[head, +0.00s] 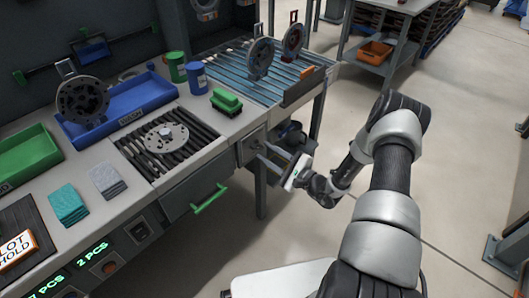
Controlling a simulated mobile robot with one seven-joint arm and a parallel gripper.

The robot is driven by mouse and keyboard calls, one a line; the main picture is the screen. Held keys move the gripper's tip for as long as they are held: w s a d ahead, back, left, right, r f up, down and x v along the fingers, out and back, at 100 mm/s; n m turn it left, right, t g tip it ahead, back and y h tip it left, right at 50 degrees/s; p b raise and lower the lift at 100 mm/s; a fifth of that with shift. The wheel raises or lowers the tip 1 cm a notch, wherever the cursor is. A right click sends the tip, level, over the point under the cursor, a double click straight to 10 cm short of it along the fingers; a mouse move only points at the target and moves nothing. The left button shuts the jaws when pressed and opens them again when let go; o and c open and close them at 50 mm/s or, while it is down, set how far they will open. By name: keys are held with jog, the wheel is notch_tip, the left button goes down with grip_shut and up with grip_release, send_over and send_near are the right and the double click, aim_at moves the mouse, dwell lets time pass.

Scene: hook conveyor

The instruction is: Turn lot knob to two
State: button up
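My gripper (260,151) is at the front right of the workbench, below the slatted rack. Its two thin fingers point left toward a small grey box (251,143) on the bench front. The fingers look spread apart, with their tips close to the box. I cannot make out a knob there or tell whether the fingertips touch anything. Green displays reading "2 PCS" (90,253) and "7 PCS" (48,286) are on the bench's front panel, with a round orange-brown button (110,267) nearby.
A green drawer handle (210,199) juts from the bench front, left of my gripper. A blue bin (125,104), a green brush (227,101) and a slatted rack (240,72) stand on top.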

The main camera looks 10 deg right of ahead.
jog(key=shift+x, duration=0.95)
jog(key=shift+c, duration=0.4)
grip_shut()
